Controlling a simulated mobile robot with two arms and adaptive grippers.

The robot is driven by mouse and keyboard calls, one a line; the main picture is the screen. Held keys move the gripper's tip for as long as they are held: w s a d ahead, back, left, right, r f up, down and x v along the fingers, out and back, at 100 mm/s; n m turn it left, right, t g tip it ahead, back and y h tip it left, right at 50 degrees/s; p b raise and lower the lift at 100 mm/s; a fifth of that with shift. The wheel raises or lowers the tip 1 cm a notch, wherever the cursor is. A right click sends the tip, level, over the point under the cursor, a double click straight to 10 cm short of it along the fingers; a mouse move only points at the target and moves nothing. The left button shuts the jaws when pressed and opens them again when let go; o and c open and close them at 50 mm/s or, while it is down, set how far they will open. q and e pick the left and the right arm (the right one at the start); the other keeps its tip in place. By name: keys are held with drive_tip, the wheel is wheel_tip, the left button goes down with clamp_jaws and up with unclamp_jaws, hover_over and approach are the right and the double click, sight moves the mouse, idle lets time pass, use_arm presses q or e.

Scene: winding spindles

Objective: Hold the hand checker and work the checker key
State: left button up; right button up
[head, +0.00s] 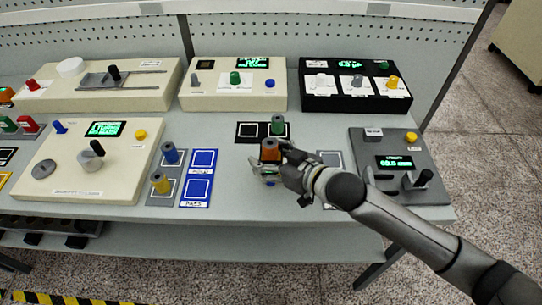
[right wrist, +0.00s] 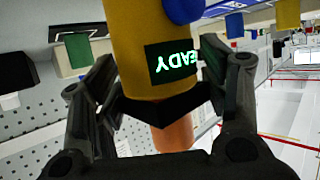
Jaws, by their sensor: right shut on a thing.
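The hand checker (right wrist: 142,48) has a yellow body with a small lit screen reading READY, upside down in the right wrist view. A blue key (right wrist: 182,10) is on its side, cut by the top edge of that view. My right gripper (head: 272,167) is shut on the checker, with fingers on both sides of the yellow body. An orange cylinder (head: 270,150) with a grey top rises at the checker in the head view; whether it is part of it I cannot tell. The gripper hides most of the checker in the head view. My left gripper is not in view.
A green spindle (head: 277,126) stands just behind on a black pad. Blue (head: 170,153) and yellow (head: 160,183) spindles stand to the left, beside two blue pads (head: 201,161). A dark device (head: 408,196) is at right; cream machines (head: 235,84) line the back.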

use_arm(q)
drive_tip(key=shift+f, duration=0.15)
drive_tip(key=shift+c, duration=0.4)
use_arm(e)
drive_tip(key=shift+f, duration=0.55)
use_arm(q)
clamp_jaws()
use_arm(e)
drive_tip(key=shift+f, duration=0.1)
drive_tip(key=shift+s+f, duration=0.1)
idle(1.2)
